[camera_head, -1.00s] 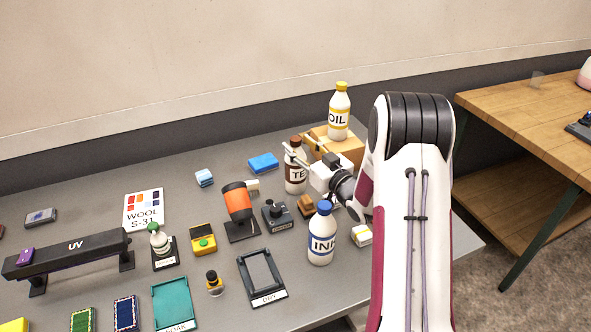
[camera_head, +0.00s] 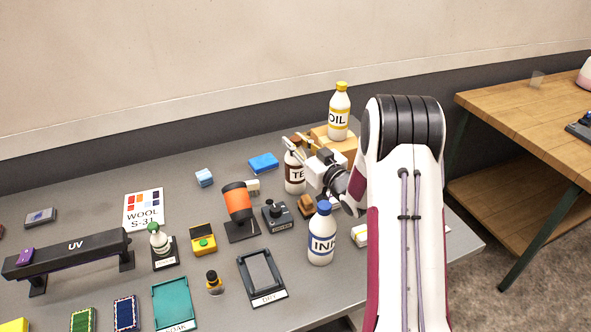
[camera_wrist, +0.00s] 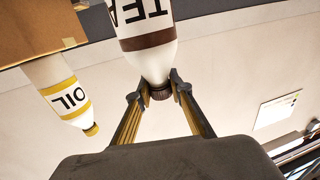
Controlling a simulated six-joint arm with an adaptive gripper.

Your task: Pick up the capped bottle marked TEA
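The capped TEA bottle (camera_head: 294,178), white with a brown band and dark cap, stands upright on the grey table in the head view. My gripper (camera_head: 297,143) is at its top, coming from the right. In the wrist view, which shows things upside down, the TEA bottle (camera_wrist: 146,40) hangs into the picture with its cap between the two fingertips of my gripper (camera_wrist: 157,90). The fingers are spread on either side of the neck, and I see no clear grip. Part of the label is cut off or hidden.
The OIL bottle (camera_head: 339,112) stands on a cardboard box (camera_head: 347,150) just behind. The INK bottle (camera_head: 321,240) stands in front. An orange-and-black device (camera_head: 238,203) and a black joystick-like unit (camera_head: 278,216) are left of it. A blue block (camera_head: 263,162) lies behind left.

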